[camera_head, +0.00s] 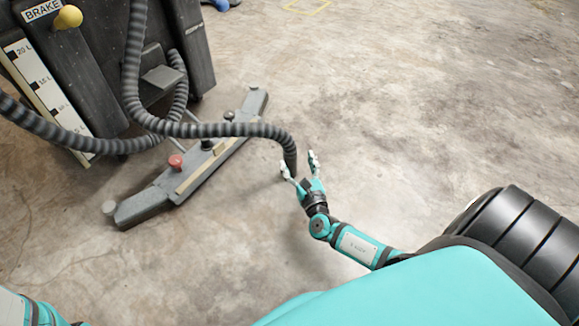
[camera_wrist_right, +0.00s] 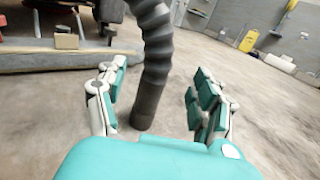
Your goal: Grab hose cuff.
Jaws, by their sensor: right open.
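The hose cuff (camera_wrist_right: 147,105) is the dark, smooth end of a grey ribbed hose (camera_wrist_right: 155,45). In the right wrist view it hangs down between the two open fingers of my right gripper (camera_wrist_right: 155,98), nearer the left finger, with a gap visible on the right. In the head view the cuff (camera_head: 290,165) hangs at the end of the hose (camera_head: 230,130), beside the fingertips of my right gripper (camera_head: 299,165). The gripper is open and holds nothing. Whether a finger touches the cuff, I cannot tell. My left gripper is out of view.
A dark machine (camera_head: 110,70) with a yellow knob (camera_head: 68,17) stands at upper left. A grey floor bar (camera_head: 190,165) with a red knob (camera_head: 176,161) lies left of my right gripper. The concrete floor (camera_head: 430,110) to the right is clear.

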